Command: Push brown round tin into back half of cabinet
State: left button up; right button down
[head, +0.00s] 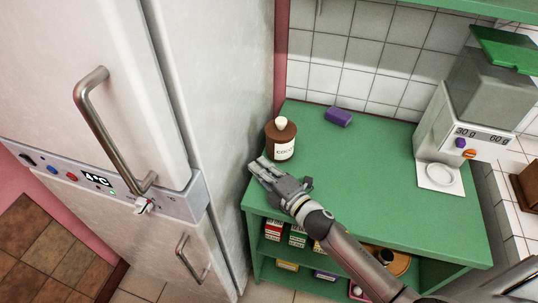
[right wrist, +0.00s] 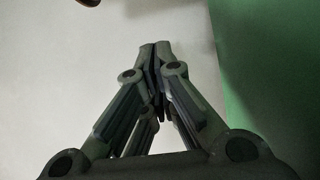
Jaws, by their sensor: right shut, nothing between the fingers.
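The brown round tin (head: 281,143), with a cream knob on its lid and a pale label, stands upright on the green cabinet top (head: 370,165), at its left side near the fridge. My right gripper (head: 257,167) is shut and empty, close to the tin on its near side and a little to the left, by the cabinet's left edge. I cannot tell whether they touch. In the right wrist view the shut fingers (right wrist: 155,50) point up the picture, and a small brown patch shows at the top edge. My left gripper is not in view.
A white fridge (head: 225,80) stands close on the left. A purple box (head: 338,117) lies near the tiled back wall. A white scale-like appliance (head: 455,130) stands at the right. The middle of the top is clear. Shelves below hold several small boxes (head: 298,237).

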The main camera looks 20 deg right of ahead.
aim_at(270, 158)
jog(key=w+d, duration=0.2)
jog(key=shift+d+r+p, duration=0.1)
jog(key=shift+d+p, duration=0.25)
jog(key=shift+w+d, duration=0.25)
jog(key=shift+d, duration=0.1)
jog(key=w+d+b, duration=0.1)
jog(key=w+d, duration=0.1)
jog(key=w+d+b, duration=0.1)
jog(key=w+d, duration=0.1)
jog(key=d, duration=0.1)
jog(key=w+d, duration=0.2)
jog(key=d, duration=0.1)
jog(key=shift+w+d+b, duration=0.1)
jog(key=shift+d+b, duration=0.1)
jog(key=shift+b, duration=0.2)
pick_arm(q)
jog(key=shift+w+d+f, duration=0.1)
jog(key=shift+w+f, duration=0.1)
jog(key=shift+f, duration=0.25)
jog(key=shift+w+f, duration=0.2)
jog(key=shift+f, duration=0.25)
